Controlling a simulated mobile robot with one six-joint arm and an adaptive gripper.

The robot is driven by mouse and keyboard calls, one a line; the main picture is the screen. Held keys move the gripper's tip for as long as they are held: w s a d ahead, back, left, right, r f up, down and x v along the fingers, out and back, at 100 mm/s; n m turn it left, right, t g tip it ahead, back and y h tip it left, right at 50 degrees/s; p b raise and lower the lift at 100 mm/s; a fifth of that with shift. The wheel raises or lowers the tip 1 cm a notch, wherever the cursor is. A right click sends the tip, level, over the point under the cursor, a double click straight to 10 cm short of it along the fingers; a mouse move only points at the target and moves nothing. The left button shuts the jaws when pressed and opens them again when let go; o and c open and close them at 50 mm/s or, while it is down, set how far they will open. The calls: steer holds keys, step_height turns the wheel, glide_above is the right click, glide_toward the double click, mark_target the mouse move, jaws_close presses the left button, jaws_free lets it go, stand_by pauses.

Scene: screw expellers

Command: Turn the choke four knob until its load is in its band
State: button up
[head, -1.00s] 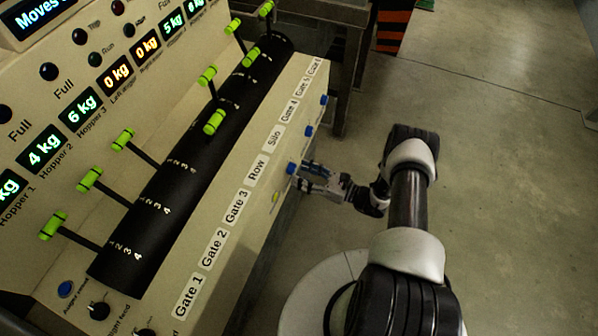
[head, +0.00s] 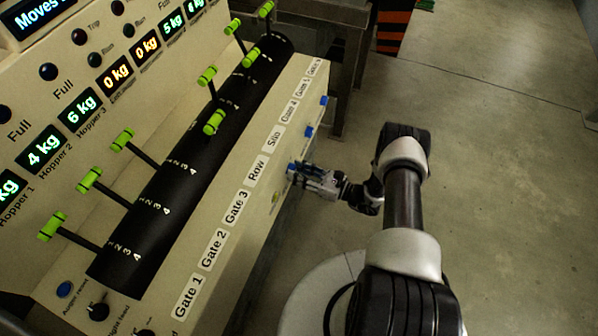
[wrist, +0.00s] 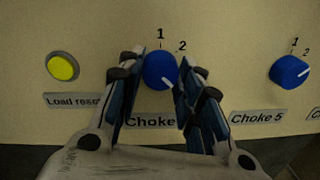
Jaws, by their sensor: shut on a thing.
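In the wrist view a blue round knob (wrist: 160,66) sits on the cream panel, with marks 1 and 2 above it. Its white pointer aims down and to the right. The label (wrist: 150,121) below reads "Choke"; a finger hides its number. My gripper (wrist: 162,78) is shut on this knob, one finger at each side. In the head view my gripper (head: 298,170) reaches the front face of the console from the right, and its fingers largely hide the knob. I cannot tell which readout shows this choke's load.
A second blue knob (wrist: 290,72), labelled Choke 5, is to the right. A yellow button (wrist: 63,66) is to the left. Green-handled levers (head: 122,140) and kg readouts (head: 83,110) fill the console top. The floor (head: 490,170) at the right is clear.

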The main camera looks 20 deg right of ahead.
steer(key=shift+c, duration=1.3)
steer(key=shift+f+n, duration=0.1)
steer(key=shift+n, duration=0.2)
steer(key=shift+n+b, duration=2.25)
steer(key=shift+n, duration=1.85)
steer(key=shift+y, duration=0.3)
steer(key=o, duration=1.1)
steer(key=shift+c, duration=0.2)
